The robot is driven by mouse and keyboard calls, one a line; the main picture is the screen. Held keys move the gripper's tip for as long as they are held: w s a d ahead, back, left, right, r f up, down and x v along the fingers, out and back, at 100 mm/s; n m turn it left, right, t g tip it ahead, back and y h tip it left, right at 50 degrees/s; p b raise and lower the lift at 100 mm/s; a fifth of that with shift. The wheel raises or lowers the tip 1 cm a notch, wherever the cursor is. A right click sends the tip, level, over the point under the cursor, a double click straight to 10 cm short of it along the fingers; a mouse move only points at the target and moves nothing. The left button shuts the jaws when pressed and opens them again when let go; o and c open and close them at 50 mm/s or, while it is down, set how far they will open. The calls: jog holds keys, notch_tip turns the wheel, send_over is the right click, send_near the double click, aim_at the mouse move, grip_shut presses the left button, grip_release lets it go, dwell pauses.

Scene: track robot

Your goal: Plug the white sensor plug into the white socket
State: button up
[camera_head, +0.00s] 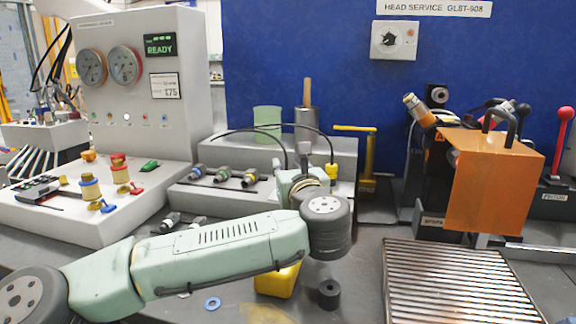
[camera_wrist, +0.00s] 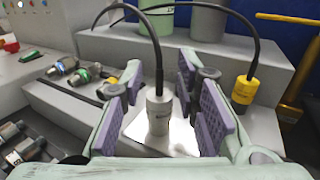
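The white plug (camera_wrist: 159,112) stands upright in the wrist view, with a black cable arching from its top. My gripper (camera_wrist: 160,108) is open, its purple-grey pads on either side of the plug with visible gaps. In the head view my gripper (camera_head: 298,172) is over the grey stepped block, and its body hides most of the plug. A yellow plug (camera_wrist: 245,88) on another cable stands to the right. Several connectors with coloured rings (camera_wrist: 62,66) lie on the step at left. I cannot tell which, if any, is the white socket.
The grey stepped block (camera_head: 345,150) carries a green cup (camera_head: 267,121) and a metal cylinder (camera_head: 307,126). A yellow stand (camera_head: 368,160) is to the right. A gauge console (camera_head: 140,75) stands at left. A ribbed tray (camera_head: 455,285) lies at front right.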

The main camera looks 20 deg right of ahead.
jog(key=s, duration=0.3)
jog(key=s+a, duration=0.1)
jog(key=s, duration=0.7)
jog(key=shift+s+a, duration=0.15)
jog(key=shift+a, duration=0.15)
